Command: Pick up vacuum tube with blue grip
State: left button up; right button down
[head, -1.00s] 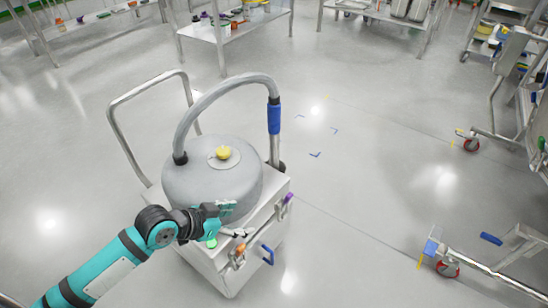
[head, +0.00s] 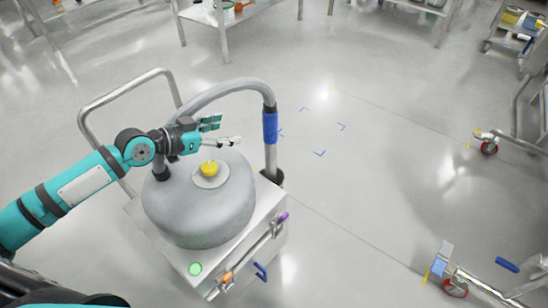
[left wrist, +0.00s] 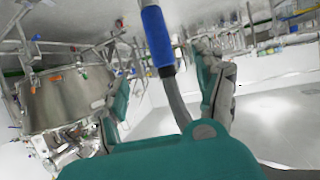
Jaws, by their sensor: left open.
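The vacuum tube is a grey curved hose with a blue grip (head: 270,127) near its lower right end. It arches over a grey vacuum drum (head: 200,207) with a yellow knob (head: 209,169) on top. The lower end of the tube stands upright at the cart's right corner. My left gripper (head: 222,133) is open and empty, above the drum and to the left of the blue grip. In the left wrist view the blue grip (left wrist: 157,40) shows ahead, between the spread fingers (left wrist: 165,85), and does not touch them. My right gripper is not in view.
The drum sits on a metal cart (head: 240,245) with a push handle (head: 105,92) at its left. Metal tables stand at the back, and wheeled racks at the right. The floor (head: 370,180) right of the cart is clear.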

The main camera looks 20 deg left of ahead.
aim_at(264, 122)
pick_arm(q)
jog(key=b+x, duration=0.1)
jog(key=x, duration=0.9)
jog(key=shift+w+d, duration=0.25)
jog(key=shift+d, duration=0.05)
jog(key=shift+b+x, duration=0.45)
jog(key=shift+x, duration=2.55)
jog(key=shift+w+r, duration=0.1)
jog(key=shift+r, duration=0.05)
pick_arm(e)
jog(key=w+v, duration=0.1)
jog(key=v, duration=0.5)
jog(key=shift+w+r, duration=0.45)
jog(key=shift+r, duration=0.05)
pick_arm(q)
jog(key=shift+c, duration=0.2)
jog(key=shift+r, duration=0.1)
jog(key=c, duration=1.3)
jog(key=shift+o, duration=0.2)
